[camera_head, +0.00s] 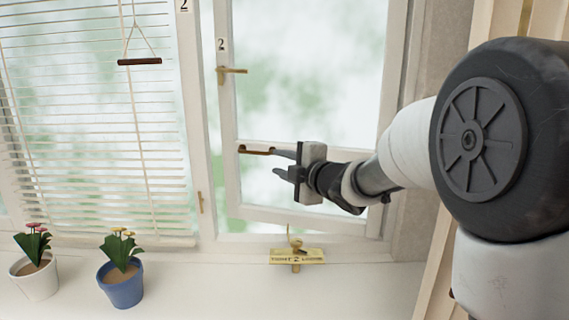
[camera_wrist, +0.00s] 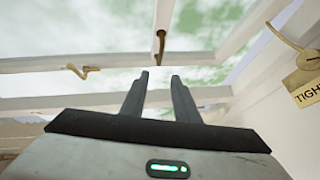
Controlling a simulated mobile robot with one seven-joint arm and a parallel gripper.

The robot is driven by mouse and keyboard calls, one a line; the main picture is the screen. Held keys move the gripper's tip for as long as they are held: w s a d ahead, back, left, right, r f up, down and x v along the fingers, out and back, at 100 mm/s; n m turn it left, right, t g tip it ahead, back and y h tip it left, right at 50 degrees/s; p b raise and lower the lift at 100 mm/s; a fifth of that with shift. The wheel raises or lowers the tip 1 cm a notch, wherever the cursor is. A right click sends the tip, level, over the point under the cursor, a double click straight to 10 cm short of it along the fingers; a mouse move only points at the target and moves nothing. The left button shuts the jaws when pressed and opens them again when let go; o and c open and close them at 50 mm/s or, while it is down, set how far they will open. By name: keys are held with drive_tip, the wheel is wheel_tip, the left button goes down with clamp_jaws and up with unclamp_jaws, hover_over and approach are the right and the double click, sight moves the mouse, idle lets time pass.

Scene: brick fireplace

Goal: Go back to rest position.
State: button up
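My gripper (camera_head: 279,163) is in front of the right window sash (camera_head: 300,218). Its two fingers are apart with nothing between them, and the gap also shows in the wrist view (camera_wrist: 160,76). A small brown handle (camera_head: 256,150) on the sash's lower crossbar is just left of the fingertips. In the wrist view the brown handle (camera_wrist: 160,45) is beyond the fingertips, apart from them. A brass lever handle (camera_head: 232,70) is higher on the sash's left side. The sash looks ajar, set at an angle to its frame.
A yellow sign (camera_head: 297,257) hangs at the frame's bottom. A white pot (camera_head: 35,283) and a blue pot (camera_head: 121,290) with flowers stand on the sill at left. Blinds (camera_head: 95,120) with a hanging pull bar (camera_head: 139,62) cover the left window. The sill's middle is clear.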

drive_tip(key=shift+s+d, duration=0.3)
drive_tip(key=shift+s, duration=0.3)
drive_tip(key=shift+r, duration=0.1)
drive_tip(key=s+d+m+g+h, duration=0.2)
drive_tip(key=s+d+m+h, duration=0.7)
drive_tip(key=s+d+m, duration=0.5)
drive_tip(key=s+a+f+m+g, duration=0.1)
drive_tip(key=s+f+m+g, duration=0.3)
drive_tip(key=s, duration=0.7)
drive_tip(key=s+a+f+m+g, duration=0.15)
drive_tip(key=s+f+m, duration=0.35)
drive_tip(key=s, duration=0.6)
wheel_tip(320, 180, up, 20)
drive_tip(key=g+y+p, duration=0.1)
drive_tip(key=p, duration=1.9)
drive_tip(key=shift+s+d+n+p, duration=0.15)
drive_tip(key=shift+s+n+p, duration=0.1)
drive_tip(key=shift+n+p, duration=0.15)
